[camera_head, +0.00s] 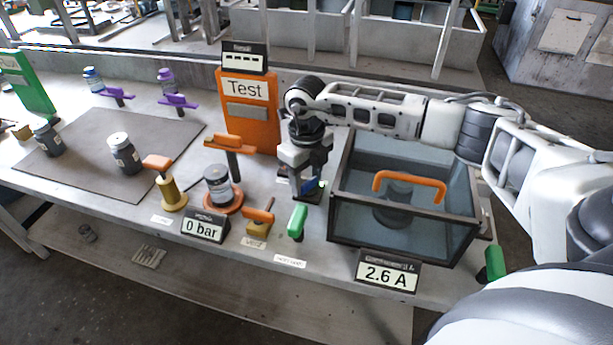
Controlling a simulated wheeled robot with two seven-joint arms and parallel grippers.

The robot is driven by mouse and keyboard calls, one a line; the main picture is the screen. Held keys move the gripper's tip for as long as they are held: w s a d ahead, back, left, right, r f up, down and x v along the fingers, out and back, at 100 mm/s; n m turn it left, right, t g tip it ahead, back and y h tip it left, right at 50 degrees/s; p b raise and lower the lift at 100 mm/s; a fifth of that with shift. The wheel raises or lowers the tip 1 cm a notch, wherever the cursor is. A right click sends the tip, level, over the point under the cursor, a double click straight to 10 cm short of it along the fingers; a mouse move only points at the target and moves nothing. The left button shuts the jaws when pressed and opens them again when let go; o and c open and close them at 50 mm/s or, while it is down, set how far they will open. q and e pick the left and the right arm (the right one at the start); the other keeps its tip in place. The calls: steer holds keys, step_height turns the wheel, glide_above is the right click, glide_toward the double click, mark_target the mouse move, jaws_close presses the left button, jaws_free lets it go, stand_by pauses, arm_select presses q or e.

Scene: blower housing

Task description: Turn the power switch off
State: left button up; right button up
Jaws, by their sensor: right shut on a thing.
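My right gripper (308,190) points down at the bench, just left of the clear box. Its fingers are shut on a small blue piece (312,184), mostly hidden by the fingers; I cannot tell for sure whether it is the power switch. A green handle (297,221) stands in front of the gripper, apart from it, behind a small white label (290,261) too small to read. A display (387,274) in front of the box reads 2.6 A. My left gripper is not in view.
The dark-framed clear box (445,222) with an orange handle (409,183) stands right of the gripper. An orange Test panel (262,128) is behind. To the left are a 0 bar display (203,227), an orange press (229,143) and a grey mat (75,155).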

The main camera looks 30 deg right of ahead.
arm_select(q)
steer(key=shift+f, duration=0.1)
arm_select(e)
steer(key=n+b, duration=0.2)
steer(key=n, duration=0.2)
steer(key=shift+a, duration=0.1)
steer(key=shift+n+b, duration=0.45)
steer(key=shift+n, duration=0.55)
steer(key=shift+n+b, duration=0.4)
steer(key=shift+n, duration=0.5)
steer(key=shift+s+a+n+b, duration=0.1)
steer(key=shift+n+b, duration=0.35)
steer(key=shift+n, duration=0.65)
steer(key=shift+r+n, duration=0.1)
steer(key=shift+n, duration=0.6)
arm_select(q)
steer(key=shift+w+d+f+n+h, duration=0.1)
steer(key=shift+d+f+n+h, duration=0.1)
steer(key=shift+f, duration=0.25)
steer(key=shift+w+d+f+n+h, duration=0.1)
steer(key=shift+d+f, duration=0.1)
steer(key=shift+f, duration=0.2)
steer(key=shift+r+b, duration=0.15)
steer(key=shift+b, duration=0.15)
arm_select(e)
steer(key=shift+n, duration=0.3)
